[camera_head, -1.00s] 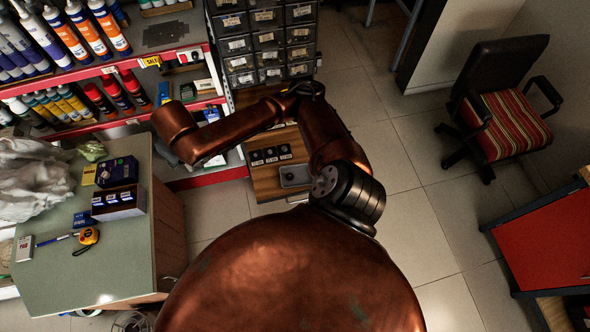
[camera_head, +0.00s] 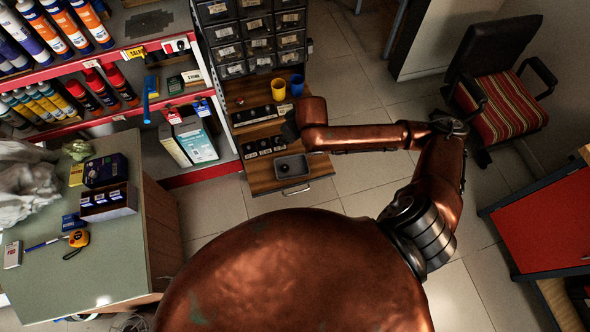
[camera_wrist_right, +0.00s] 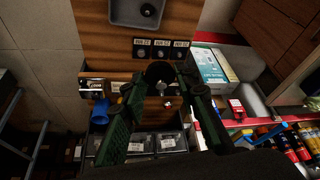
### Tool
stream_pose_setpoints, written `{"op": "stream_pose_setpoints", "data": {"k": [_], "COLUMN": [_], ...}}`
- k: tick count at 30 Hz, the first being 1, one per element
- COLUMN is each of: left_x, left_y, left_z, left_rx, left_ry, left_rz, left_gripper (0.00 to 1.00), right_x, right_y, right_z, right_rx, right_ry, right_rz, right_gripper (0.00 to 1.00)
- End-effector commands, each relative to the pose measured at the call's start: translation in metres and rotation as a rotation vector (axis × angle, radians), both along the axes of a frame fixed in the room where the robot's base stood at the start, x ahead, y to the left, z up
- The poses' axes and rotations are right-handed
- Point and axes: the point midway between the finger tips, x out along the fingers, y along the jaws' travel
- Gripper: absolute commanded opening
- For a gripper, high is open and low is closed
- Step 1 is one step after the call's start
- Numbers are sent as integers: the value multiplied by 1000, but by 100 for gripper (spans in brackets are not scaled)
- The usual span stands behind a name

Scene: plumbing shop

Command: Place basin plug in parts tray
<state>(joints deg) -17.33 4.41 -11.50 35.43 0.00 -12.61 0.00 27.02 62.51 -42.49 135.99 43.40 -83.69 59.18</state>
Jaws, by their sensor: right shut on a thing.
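The parts tray (camera_head: 303,171) is a small grey tray on the wooden shelf unit, with one small dark round piece in it. It also shows at the top of the right wrist view (camera_wrist_right: 121,14). My right gripper (camera_head: 288,125) is above the wooden top, just behind the tray in the head view. In the right wrist view its green-black fingers (camera_wrist_right: 160,76) are closed around a dark round piece, seemingly the basin plug (camera_wrist_right: 160,69). The piece is partly hidden by the fingers. My left gripper is not in view.
Labelled holders with round parts (camera_head: 264,146) lie beside the tray. A yellow cup (camera_head: 272,90) and a blue cup (camera_head: 297,85) stand farther back, below drawer bins (camera_head: 260,45). Product shelves (camera_head: 190,95) are to the left, and a counter (camera_head: 100,250) is at lower left.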

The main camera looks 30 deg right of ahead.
Motion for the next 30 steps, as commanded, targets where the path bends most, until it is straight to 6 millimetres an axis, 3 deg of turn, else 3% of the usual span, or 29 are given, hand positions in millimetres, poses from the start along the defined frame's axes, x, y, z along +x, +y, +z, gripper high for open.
{"op": "stream_pose_setpoints", "data": {"k": [1, 6, 10, 15, 20, 30], "left_x": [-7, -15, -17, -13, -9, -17], "left_y": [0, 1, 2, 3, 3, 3], "left_z": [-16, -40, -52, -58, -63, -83], "left_rx": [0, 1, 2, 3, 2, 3], "left_ry": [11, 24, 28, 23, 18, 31], "left_rz": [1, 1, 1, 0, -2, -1], "left_gripper": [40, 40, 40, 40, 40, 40], "right_x": [-15, -59, -91, -114, -101, -21], "right_y": [-17, -48, -62, -68, -68, -66], "right_z": [-43, -122, -160, -181, -191, -227], "right_rx": [-11, -21, -23, -20, -17, -15], "right_ry": [14, 7, 4, -2, -7, -5], "right_rz": [31, 184, 285, 365, 381, 379], "right_gripper": [14, 14, 14, 14, 14, 14]}}
